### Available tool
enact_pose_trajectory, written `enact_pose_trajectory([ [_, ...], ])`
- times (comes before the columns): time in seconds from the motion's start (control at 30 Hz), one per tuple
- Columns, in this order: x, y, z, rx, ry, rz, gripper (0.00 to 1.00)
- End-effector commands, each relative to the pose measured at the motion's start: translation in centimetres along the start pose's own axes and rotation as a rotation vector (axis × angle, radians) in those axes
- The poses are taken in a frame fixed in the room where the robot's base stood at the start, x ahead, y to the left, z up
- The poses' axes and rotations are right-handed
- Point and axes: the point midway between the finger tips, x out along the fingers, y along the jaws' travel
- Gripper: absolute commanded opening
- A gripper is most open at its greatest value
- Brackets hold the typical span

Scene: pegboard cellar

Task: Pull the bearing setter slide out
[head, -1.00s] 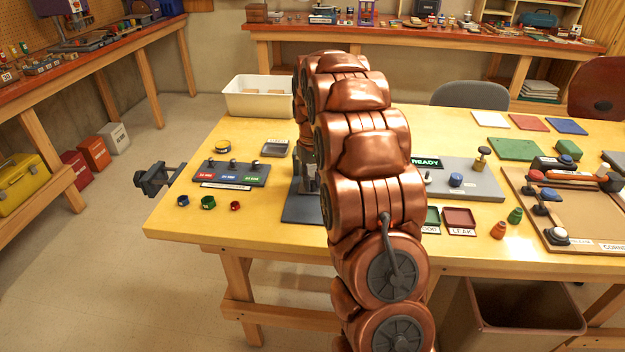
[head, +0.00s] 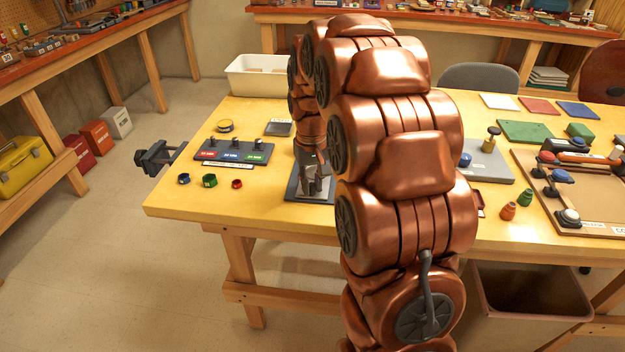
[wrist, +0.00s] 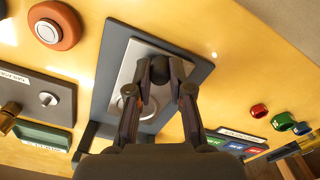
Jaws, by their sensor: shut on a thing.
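The bearing setter has a dark base plate (wrist: 108,70) with a lighter grey plate (wrist: 128,78) on it, and a pale ring shape shows near my fingers. It stands near the table's front edge, where its base also shows in the head view (head: 300,193). My gripper (wrist: 163,84) is over the light plate, with its two fingers closed about a dark knob (wrist: 159,68). In the head view my gripper (head: 317,178) is low over the setter, partly hidden by my arm. How far the slide is out I cannot tell.
A switch panel (head: 234,151) and several coloured rings (head: 209,181) lie left of the setter. A white bin (head: 262,82) is behind. A vise (head: 157,157) sticks out at the table's left edge. An orange round thing (wrist: 54,27) is near in the wrist view.

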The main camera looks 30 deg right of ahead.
Motion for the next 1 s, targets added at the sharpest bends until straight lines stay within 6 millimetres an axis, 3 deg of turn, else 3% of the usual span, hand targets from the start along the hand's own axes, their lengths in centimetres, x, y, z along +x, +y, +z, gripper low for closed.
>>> enact_pose_trajectory([
  [0.27,0.1,-0.3,0.3,0.000,-0.010,-0.006,0.00],
  [0.3,0.1,-0.3,0.3,0.000,-0.011,-0.006,0.21],
  [0.53,0.1,-0.1,0.3,0.001,-0.009,-0.005,0.45],
  [0.87,-0.1,-0.1,0.2,0.001,-0.007,-0.003,0.46],
  [1.0,-1.2,-0.1,0.1,0.000,-0.006,-0.003,0.46],
])
